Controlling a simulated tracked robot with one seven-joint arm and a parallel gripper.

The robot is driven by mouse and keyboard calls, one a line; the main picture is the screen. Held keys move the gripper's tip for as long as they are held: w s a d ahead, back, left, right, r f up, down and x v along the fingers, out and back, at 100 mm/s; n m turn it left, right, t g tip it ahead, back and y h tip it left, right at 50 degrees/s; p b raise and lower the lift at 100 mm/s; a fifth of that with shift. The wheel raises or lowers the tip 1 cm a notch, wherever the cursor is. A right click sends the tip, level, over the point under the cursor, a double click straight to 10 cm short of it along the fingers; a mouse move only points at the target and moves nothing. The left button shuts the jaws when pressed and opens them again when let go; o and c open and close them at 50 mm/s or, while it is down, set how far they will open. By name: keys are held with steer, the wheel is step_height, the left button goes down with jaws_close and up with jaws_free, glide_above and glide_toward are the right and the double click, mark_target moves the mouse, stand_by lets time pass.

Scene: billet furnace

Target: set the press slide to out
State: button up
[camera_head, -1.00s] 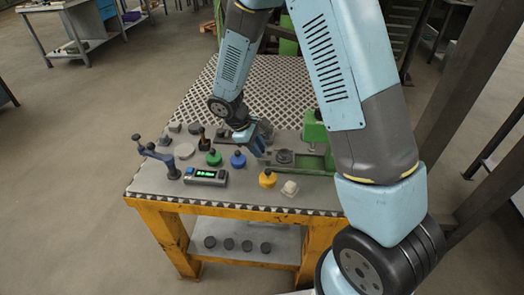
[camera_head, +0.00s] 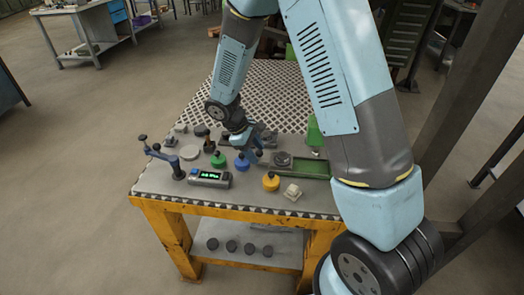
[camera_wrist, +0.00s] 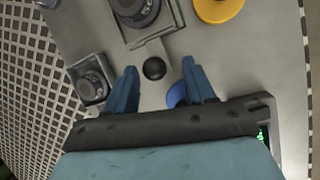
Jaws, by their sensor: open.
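The press slide (camera_head: 281,160) is a grey plate with a dark round die, lying in the green press's low frame; it also shows at the top of the wrist view (camera_wrist: 137,12). A short stem with a black ball knob (camera_wrist: 154,69) sticks out from it toward my gripper. My gripper (camera_wrist: 159,68) is open, its two blue fingers on either side of the knob, with visible gaps. In the head view my gripper (camera_head: 256,148) is low over the bench, just left of the slide. The knob is hidden there. The green press column (camera_head: 315,135) is partly behind my arm.
A blue button (camera_head: 242,163), a green button (camera_head: 218,160) and a yellow button (camera_head: 271,182) stand close by. A display box (camera_head: 210,179) and a blue lever (camera_head: 164,158) are at the left. The bench's perforated rear (camera_head: 275,85) is clear.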

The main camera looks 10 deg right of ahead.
steer(key=v, duration=1.3)
steer(key=shift+a+r, duration=0.15)
steer(key=shift+r, duration=0.2)
steer(key=s+d+r+m+t+y, duration=0.1)
steer(key=s+d+r+m, duration=0.25)
steer(key=d+r, duration=0.35)
steer(key=s+d+r+m+t+y, duration=0.1)
steer(key=s+d+r+m+y, duration=0.1)
steer(key=s+d+r, duration=0.35)
steer(key=s+d+r+m+t+y, duration=0.1)
steer(key=s+d+r+m+t, duration=0.1)
steer(key=s, duration=0.4)
steer(key=s+d+r+m+t+y, duration=0.1)
steer(key=s+d+r+m, duration=0.3)
steer(key=s+d+r, duration=0.2)
steer(key=shift+s+d+m+t, duration=0.4)
steer(key=shift+s+d, duration=0.2)
steer(key=shift+d, duration=0.25)
steer(key=shift+r, duration=0.1)
stand_by(0.4)
